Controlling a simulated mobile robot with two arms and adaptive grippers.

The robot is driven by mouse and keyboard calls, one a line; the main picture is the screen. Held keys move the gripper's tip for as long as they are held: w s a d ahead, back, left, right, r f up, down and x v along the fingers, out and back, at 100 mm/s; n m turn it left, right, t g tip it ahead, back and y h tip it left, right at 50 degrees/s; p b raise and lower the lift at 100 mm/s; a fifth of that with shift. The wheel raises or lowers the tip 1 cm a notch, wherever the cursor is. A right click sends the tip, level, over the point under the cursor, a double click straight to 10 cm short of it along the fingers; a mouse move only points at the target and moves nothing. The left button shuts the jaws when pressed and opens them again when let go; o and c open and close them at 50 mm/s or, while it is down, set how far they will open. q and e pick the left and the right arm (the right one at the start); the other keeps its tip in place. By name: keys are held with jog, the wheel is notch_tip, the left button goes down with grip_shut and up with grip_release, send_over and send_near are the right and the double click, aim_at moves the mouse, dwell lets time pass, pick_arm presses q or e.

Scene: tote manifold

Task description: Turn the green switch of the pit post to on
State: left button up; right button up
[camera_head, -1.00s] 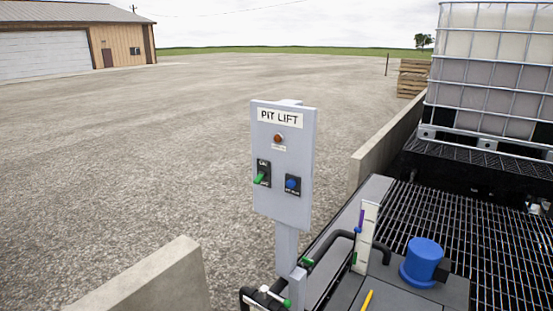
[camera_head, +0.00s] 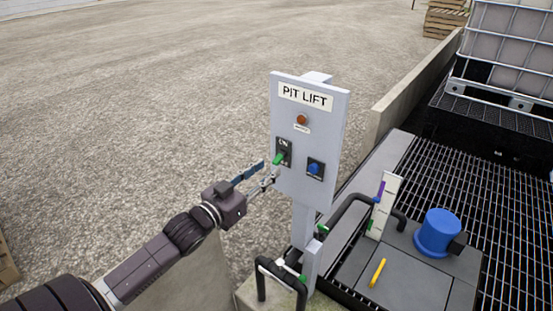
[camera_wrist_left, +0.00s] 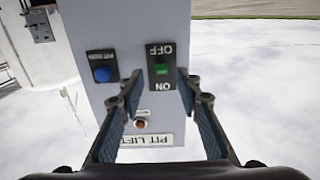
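The pit post is a grey panel (camera_head: 299,188) labelled PIT LIFT. Its green switch (camera_head: 279,159) sits on a black plate with ON at the top, and the lever tips downward, away from ON. In the left wrist view the panel appears upside down, with the green switch (camera_wrist_left: 162,69) between the OFF and ON labels. My left gripper (camera_head: 267,172) is just in front of the panel at the switch. In the wrist view its two fingers (camera_wrist_left: 161,80) are spread apart, with the switch between their tips, closer to the right finger. Contact is not visible. My right gripper is not in view.
A blue button (camera_head: 315,168) is beside the switch, and an orange lamp (camera_head: 302,119) is above it. Black pipes (camera_head: 281,271) and a blue capped fitting (camera_head: 437,233) stand low nearby. A concrete wall (camera_head: 413,93) runs behind. Open gravel lies left of the post.

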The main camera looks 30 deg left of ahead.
aim_at(274, 164)
pick_arm(q)
jog(key=shift+w+d+f+p, duration=0.1)
jog(key=shift+w+p, duration=0.25)
jog(key=shift+w, duration=0.95)
jog(key=shift+w+d+p, duration=0.1)
jog(key=shift+w+p, duration=0.2)
jog(key=shift+w, duration=1)
jog(key=shift+a, duration=0.1)
grip_shut()
